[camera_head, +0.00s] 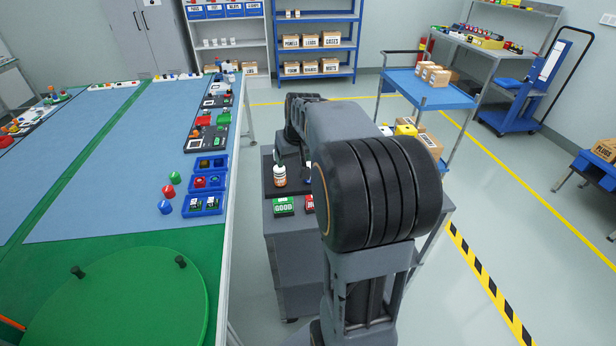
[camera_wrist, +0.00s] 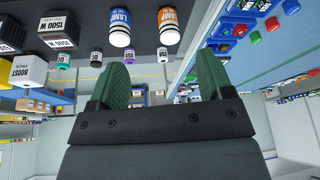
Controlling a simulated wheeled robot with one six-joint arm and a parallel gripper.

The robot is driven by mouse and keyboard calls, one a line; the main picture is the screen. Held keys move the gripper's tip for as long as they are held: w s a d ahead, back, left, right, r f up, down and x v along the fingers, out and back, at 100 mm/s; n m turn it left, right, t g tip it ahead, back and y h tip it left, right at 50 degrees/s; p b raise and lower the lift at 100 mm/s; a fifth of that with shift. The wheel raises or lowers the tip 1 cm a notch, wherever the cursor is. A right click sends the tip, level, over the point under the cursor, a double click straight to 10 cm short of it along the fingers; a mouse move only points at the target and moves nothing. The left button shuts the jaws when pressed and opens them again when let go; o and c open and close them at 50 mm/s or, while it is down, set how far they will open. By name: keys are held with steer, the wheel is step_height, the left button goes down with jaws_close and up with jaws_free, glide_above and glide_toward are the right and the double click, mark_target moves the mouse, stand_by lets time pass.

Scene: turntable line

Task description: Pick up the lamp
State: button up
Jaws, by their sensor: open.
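In the wrist view, which looks upside down, a white cylinder with a blue label (camera_wrist: 120,24) reads "LAMP". Beside it stands a similar white cylinder with an orange label (camera_wrist: 168,24), its print hard to read. Both are on a dark surface at the top of the picture. My gripper (camera_wrist: 163,72) shows two green fingers spread wide with nothing between them, apart from both cylinders. In the head view a white bottle with an orange label (camera_head: 279,175) stands on a grey cart; my arm hides part of the cart top, and my gripper cannot be made out.
Small labelled cylinders (camera_wrist: 161,55), a black "1500 W" box (camera_wrist: 57,30) and a white "BOOST PACK" box (camera_wrist: 28,71) sit near the lamps. In the head view a green "GOOD" box (camera_head: 283,206) is on the cart. The long blue-matted table (camera_head: 120,200) lies left.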

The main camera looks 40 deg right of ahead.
steer(key=w+d+f+m, duration=0.1)
steer(key=w+d+f, duration=0.15)
steer(key=d, duration=0.65)
steer(key=x, duration=0.5)
steer(key=w+d+p+x, duration=0.1)
steer(key=x, duration=0.1)
steer(key=shift+w, duration=0.1)
steer(key=shift+p+x, duration=0.65)
steer(key=shift+x, duration=2.5)
steer(key=shift+c, duration=0.3)
steer(key=c, duration=1)
